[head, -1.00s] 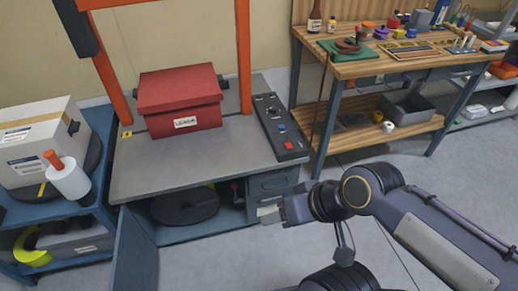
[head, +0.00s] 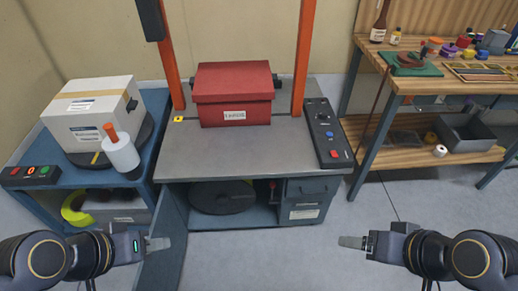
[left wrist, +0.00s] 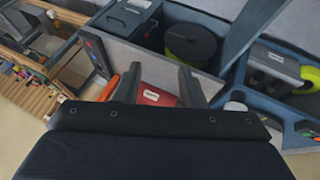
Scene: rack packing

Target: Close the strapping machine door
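The strapping machine has a grey top (head: 240,155) and an orange frame (head: 303,60). Its blue-grey door (head: 170,225) stands open at the left of the lower cabinet, swung out toward me; it seems to show as a slanted panel in the left wrist view (left wrist: 250,28). My left gripper (head: 158,244) overlaps the door's lower part in the head view; contact cannot be told. The left wrist view shows its two fingers (left wrist: 158,88) apart with nothing between them. My right gripper (head: 352,242) is over the floor, right of the machine, seen edge-on.
A red box (head: 233,95) sits on the machine top beside a control panel (head: 325,130). The open cabinet holds a dark reel (head: 222,197) and a drawer unit (head: 306,200). A blue cart (head: 60,185) with a white box (head: 92,115) stands left. A wooden workbench (head: 450,75) stands right.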

